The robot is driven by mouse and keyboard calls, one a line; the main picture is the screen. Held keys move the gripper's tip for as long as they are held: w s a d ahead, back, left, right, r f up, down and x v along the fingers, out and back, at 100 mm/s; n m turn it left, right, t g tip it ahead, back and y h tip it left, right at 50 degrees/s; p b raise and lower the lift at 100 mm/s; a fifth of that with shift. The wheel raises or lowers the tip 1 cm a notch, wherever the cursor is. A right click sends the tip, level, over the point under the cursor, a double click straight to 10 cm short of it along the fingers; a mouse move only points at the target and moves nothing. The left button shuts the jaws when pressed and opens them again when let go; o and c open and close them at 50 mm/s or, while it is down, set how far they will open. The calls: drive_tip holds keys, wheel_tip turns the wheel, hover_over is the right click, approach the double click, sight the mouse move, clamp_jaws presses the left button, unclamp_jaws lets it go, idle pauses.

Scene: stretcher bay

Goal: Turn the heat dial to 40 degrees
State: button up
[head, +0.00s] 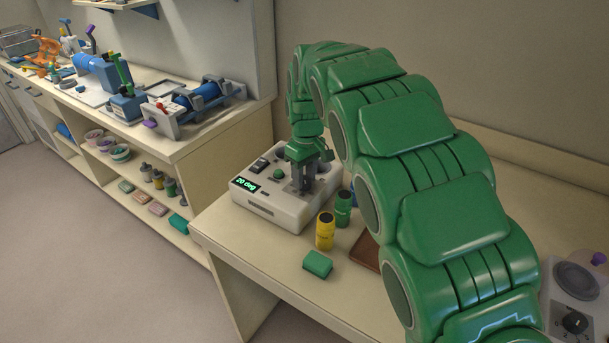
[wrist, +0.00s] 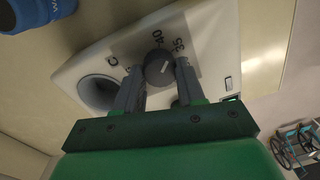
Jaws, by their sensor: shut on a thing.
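The heat dial (wrist: 158,66) is a dark grey round knob with a pale mark, on a white box (head: 262,207) on the bench. In the wrist view it sits between the fingers of my gripper (wrist: 159,73), which is shut on it. Numbers including 40 are printed around it; some are hidden or hard to read. I cannot tell exactly which number the mark faces. In the head view my gripper (head: 303,184) points down over the box and hides the dial. The lit display (head: 247,185) reads 20 deg.
A yellow container (head: 325,231), a green container (head: 343,208) and a green block (head: 318,264) stand in front of the box. A blue container (wrist: 28,14) shows near it in the wrist view. A second device with a knob (head: 574,322) is at the right.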

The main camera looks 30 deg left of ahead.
sight(305, 178)
drive_tip(key=shift+n, duration=1.7)
drive_tip(key=o, duration=1)
drive_tip(key=shift+o, duration=0.2)
drive_tip(key=shift+r, duration=0.15)
drive_tip(key=shift+w+r, duration=0.15)
drive_tip(key=shift+r, duration=3.6)
